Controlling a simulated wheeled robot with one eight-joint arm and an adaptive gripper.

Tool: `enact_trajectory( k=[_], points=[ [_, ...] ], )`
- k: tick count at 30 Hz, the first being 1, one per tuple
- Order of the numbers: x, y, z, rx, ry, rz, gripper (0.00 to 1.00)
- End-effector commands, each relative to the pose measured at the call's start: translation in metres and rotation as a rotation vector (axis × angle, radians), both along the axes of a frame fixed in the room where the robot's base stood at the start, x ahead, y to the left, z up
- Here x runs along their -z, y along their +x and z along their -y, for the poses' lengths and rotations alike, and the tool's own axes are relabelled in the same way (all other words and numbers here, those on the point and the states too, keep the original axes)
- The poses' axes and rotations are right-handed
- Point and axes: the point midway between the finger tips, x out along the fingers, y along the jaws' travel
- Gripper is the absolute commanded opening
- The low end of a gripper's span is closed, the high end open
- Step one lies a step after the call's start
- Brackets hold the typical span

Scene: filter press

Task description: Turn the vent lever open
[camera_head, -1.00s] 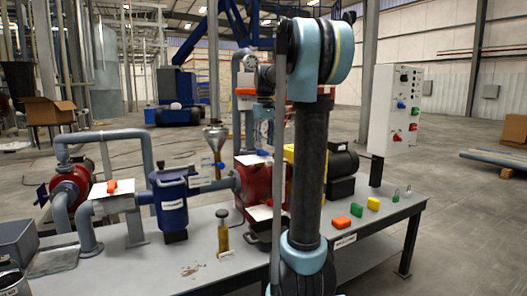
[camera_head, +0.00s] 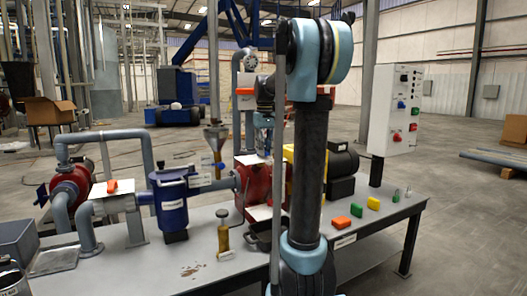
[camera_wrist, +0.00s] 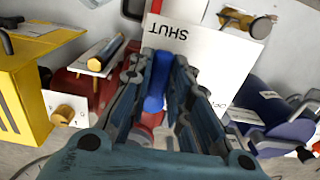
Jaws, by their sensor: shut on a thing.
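The blue vent lever (camera_wrist: 158,80) stands between the fingers of my gripper (camera_wrist: 158,75) in the wrist view. The fingers are closed on it, one on each side. A white plate reading SHUT (camera_wrist: 205,55) lies just behind it, upside down in this view. In the head view my gripper (camera_head: 264,140) points down over the red pump body (camera_head: 252,185), just above the white plate on its top. The lever cannot be made out clearly there, as the gripper covers it.
A blue strainer vessel (camera_head: 171,200), a funnel (camera_head: 215,140) and a brass cylinder (camera_head: 223,238) stand left of the red body. A dark motor (camera_head: 342,170) and a control panel (camera_head: 392,110) are to the right.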

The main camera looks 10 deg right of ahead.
Motion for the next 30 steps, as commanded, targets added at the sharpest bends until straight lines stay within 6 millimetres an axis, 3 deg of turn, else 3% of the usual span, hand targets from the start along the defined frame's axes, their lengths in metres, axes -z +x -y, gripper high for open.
enact_trajectory(
  k=[14, 30],
  points=[
    [0.0, -0.001, -0.006, 0.145, -0.001, 0.0, 0.0],
    [0.0, 0.001, -0.026, 0.639, 0.0, 0.001, 0.0]
  ],
)
